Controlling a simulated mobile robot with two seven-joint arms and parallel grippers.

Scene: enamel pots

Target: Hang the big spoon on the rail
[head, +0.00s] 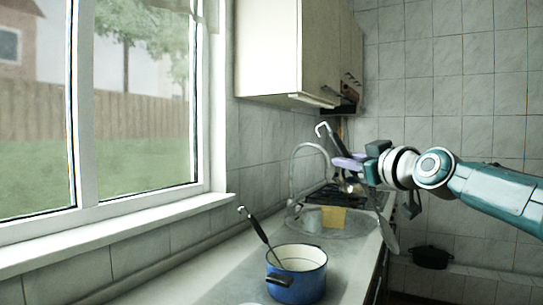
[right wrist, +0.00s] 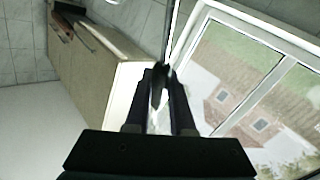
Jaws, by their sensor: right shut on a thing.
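My right gripper (head: 358,170) is shut on a long metal utensil, which looks like the big spoon (head: 331,140), above the counter near the sink. Its hooked end points up and left, and a pale, flat end (head: 389,236) shows below the gripper. The gripper covers its middle. In the right wrist view its thin shaft (right wrist: 172,30) rises from between the dark fingers (right wrist: 160,92). The rail cannot be made out; dark utensils partly show behind the gripper by the far wall. My left gripper is out of view.
A blue pot (head: 297,286) with a black-handled utensil (head: 257,229) leaning in it stands on the counter. Beyond are a tap (head: 297,165), a sink (head: 352,226) and a yellow item (head: 333,217). A cabinet (head: 270,50) hangs above. A black pot (head: 432,257) sits at right.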

